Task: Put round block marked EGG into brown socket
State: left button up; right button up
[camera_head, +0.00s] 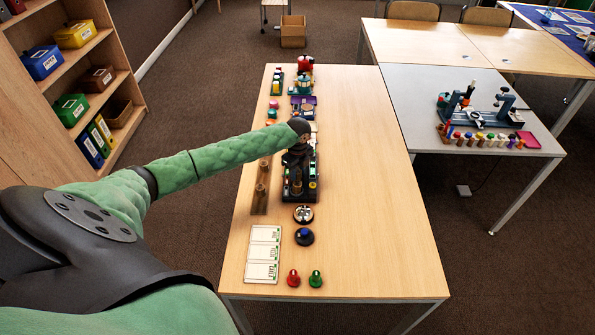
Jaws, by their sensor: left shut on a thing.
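My left arm reaches in from the left across the wooden table (370,200). My left gripper (297,160) is over the dark device (299,190) in the middle of the table's left part. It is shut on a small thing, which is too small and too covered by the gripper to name. The marking EGG cannot be read on any block. I cannot tell which socket is the brown one. A brown wooden strip (259,200) with round pieces on it lies just left of the device. My right gripper is not in view.
White cards (264,254), a round dish (303,214), a blue-topped button (304,236), and red (293,278) and green (315,279) knobs are at the near end. Coloured sets (303,85) stand at the far end. The table's right half is clear.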

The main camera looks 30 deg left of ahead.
pick_arm(q)
jog(key=shift+f, duration=0.6)
dwell(0.7)
jog(key=o, duration=0.7)
